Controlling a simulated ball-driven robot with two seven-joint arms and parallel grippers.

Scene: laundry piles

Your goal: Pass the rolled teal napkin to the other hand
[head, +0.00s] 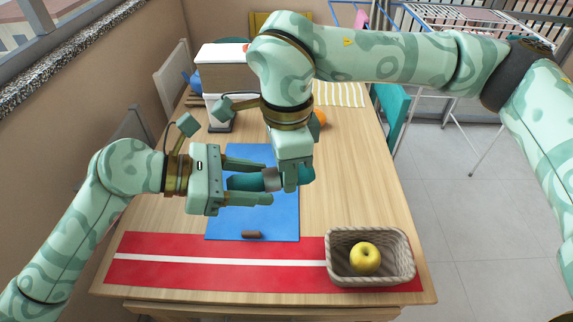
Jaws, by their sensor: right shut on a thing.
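The rolled teal napkin (245,183), with a grey band around its middle, is held roughly level over the blue mat (225,228). My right gripper (290,184) points down from above and is shut on the napkin to the right of the band. My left gripper (266,183) points right and is open. Its two fingers lie on either side of the napkin's left part, with a visible gap. Part of the napkin is hidden behind the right gripper's fingers.
A woven basket (340,278) with a yellow apple (365,257) stands at the front right on a red runner with a white stripe (170,277). A small brown object (251,234) lies on the mat's front edge. A white box (222,58) and an orange fruit (320,118) are behind.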

